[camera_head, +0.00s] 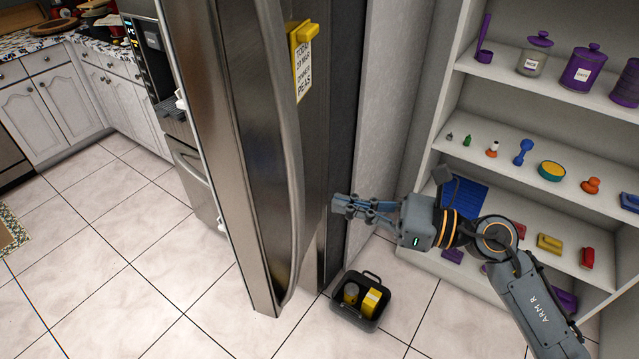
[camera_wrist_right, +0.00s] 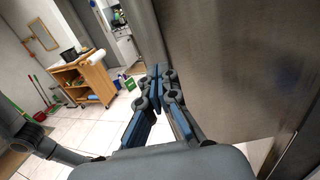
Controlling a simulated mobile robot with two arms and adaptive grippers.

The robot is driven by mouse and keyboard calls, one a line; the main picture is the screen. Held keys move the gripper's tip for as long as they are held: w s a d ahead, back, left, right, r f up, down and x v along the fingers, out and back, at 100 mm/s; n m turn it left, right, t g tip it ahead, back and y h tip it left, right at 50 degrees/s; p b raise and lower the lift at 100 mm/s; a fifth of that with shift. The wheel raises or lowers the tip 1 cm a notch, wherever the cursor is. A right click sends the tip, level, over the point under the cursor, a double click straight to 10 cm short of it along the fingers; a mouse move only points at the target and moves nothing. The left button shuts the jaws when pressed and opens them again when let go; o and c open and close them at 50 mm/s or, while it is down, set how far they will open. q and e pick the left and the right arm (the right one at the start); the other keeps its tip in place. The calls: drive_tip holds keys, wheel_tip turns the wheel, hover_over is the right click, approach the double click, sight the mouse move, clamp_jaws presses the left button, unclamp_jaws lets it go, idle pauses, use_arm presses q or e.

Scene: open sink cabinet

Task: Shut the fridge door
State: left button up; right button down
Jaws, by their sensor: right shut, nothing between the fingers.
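The tall stainless-steel fridge door (camera_head: 235,150) stands swung out in the middle of the head view, with a long curved handle (camera_head: 292,130). A brushed steel surface (camera_wrist_right: 235,65), apparently the door, fills the right of the right wrist view. My right gripper (camera_head: 340,206) is shut and empty, just right of the door at about its lower half. In the wrist view its fingertips (camera_wrist_right: 158,75) lie together beside the steel. I cannot tell whether they touch it. The fridge interior is hidden. My left gripper is not in view.
Open white shelves (camera_head: 505,85) with jars and small items stand at the right. The wrist view shows a wooden cart (camera_wrist_right: 82,78).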

sight(302, 195)
drive_tip(key=p+x, duration=0.2)
drive_tip(key=x, duration=0.2)
drive_tip(key=shift+a+r, duration=0.1)
drive_tip(key=shift+r, duration=0.05)
drive_tip(key=shift+w+a, duration=0.15)
drive_tip(key=shift+a, duration=0.25)
drive_tip(key=shift+f, duration=0.2)
